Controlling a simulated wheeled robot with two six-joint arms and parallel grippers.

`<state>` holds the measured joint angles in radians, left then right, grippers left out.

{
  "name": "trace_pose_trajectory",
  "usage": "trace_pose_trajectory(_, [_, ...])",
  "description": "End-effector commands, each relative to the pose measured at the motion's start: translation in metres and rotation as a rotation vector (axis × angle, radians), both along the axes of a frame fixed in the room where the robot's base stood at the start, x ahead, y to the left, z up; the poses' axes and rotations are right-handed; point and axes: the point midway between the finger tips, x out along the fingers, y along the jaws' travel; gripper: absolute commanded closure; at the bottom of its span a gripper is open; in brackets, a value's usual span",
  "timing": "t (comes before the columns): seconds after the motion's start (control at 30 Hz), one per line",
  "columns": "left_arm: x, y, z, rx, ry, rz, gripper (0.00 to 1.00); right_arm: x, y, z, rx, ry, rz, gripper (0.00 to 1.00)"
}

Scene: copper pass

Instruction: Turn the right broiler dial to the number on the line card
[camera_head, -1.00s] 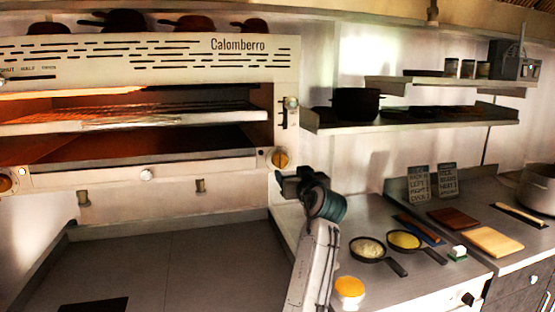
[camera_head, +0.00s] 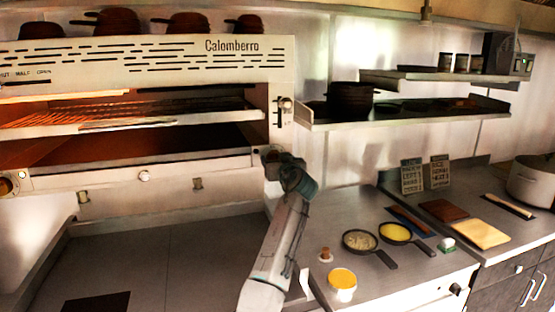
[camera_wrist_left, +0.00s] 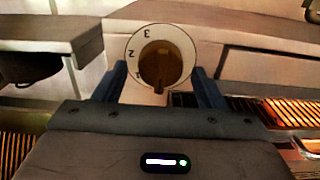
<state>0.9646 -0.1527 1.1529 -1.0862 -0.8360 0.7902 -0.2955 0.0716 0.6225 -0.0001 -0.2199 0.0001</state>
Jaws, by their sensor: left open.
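The right broiler dial (camera_wrist_left: 163,57) shows in the left wrist view as a brown knob on a white disc. The disc carries the numbers 1, 2 and 3, upside down in this view. The knob's bar stands about upright in the picture; which number it marks I cannot tell. My left gripper (camera_wrist_left: 164,88) is open, one finger on each side of the dial; contact is not clear. In the head view my left gripper (camera_head: 272,157) hides this dial at the broiler's lower right corner. Two dark cards (camera_head: 412,176) (camera_head: 440,172) stand on the counter, their writing too small to read surely.
The broiler (camera_head: 140,60) has a left dial (camera_head: 8,186) at its lower left. Two small pans (camera_head: 360,241) (camera_head: 396,233), a yellow-topped pot (camera_head: 342,281) and boards (camera_head: 481,234) are on the right counter (camera_head: 345,212). A shelf (camera_head: 410,116) hangs above it.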

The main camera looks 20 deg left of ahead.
Motion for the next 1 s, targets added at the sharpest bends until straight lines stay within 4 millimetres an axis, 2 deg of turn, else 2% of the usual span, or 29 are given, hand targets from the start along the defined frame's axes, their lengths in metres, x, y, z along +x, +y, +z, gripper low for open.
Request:
trace_pose_trajectory(0.1, [0.0, 0.0, 0.0, 0.0, 0.0, 0.0, 0.35, -0.003, 0.0, 0.0, 0.001, 0.004, 0.0, 0.44])
trace_pose_trajectory(0.33, [0.0, 0.0, 0.0, 0.0, 0.0, 0.0, 0.79, -0.006, -0.004, 0.0, -0.004, 0.007, 0.001, 0.44])
trace_pose_trajectory(0.67, [0.0, -0.001, -0.001, 0.032, 0.023, 0.0, 0.79, -0.006, -0.011, -0.003, -0.012, 0.008, 0.003, 0.44])
trace_pose_trajectory(1.0, [0.0, -0.002, -0.002, 0.216, 0.147, 0.0, 0.79, -0.006, -0.011, -0.013, -0.012, 0.008, 0.003, 0.44])
